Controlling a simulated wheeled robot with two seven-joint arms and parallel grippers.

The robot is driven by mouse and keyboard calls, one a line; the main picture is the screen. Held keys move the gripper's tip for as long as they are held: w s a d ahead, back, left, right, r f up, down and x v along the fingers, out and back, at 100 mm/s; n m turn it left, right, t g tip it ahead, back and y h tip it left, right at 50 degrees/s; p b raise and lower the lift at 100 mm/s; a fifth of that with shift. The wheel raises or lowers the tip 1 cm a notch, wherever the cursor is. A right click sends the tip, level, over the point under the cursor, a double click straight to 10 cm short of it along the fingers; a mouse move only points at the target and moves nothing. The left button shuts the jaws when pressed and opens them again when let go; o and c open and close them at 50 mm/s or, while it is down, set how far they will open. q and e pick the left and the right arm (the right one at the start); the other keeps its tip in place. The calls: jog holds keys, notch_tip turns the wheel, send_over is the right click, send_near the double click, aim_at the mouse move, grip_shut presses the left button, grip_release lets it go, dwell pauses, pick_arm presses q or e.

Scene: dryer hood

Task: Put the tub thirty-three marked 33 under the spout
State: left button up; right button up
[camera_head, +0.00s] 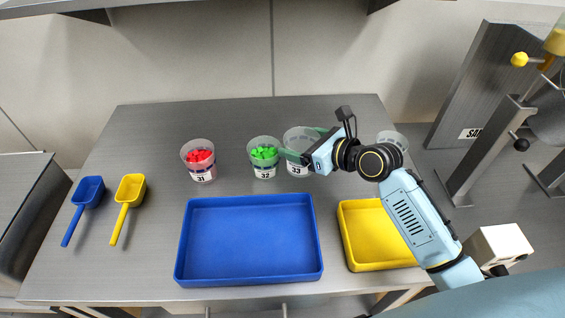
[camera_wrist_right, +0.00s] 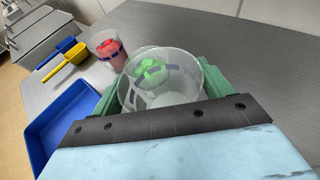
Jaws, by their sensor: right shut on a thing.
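The tub marked 33 (camera_head: 298,169) is clear and looks empty. It stands upright at the back of the table, right of the tub marked 32. My right gripper (camera_head: 302,148) is shut on tub 33, with green fingers on either side of it. In the right wrist view tub 33 (camera_wrist_right: 186,90) sits between the two fingers. My left gripper is not in view.
Tub 31 (camera_head: 200,168) holds red pieces and tub 32 (camera_head: 263,168) green ones. Another clear tub (camera_head: 394,138) stands behind my right arm. A blue tray (camera_head: 250,279) and yellow tray (camera_head: 348,225) lie in front. A blue scoop (camera_head: 88,192) and yellow scoop (camera_head: 130,190) lie left.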

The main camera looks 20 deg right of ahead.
notch_tip(320, 180, down, 3)
jog(key=shift+r+b, duration=0.1)
jog(key=shift+b, duration=0.2)
notch_tip(320, 180, down, 3)
jog(key=shift+f+b, duration=0.2)
jog(key=shift+b, duration=0.4)
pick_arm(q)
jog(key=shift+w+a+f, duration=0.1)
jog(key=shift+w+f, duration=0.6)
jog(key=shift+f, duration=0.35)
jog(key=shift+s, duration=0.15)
pick_arm(e)
jog(key=o, duration=1)
jog(key=shift+f, duration=0.1)
jog(key=shift+c, duration=0.2)
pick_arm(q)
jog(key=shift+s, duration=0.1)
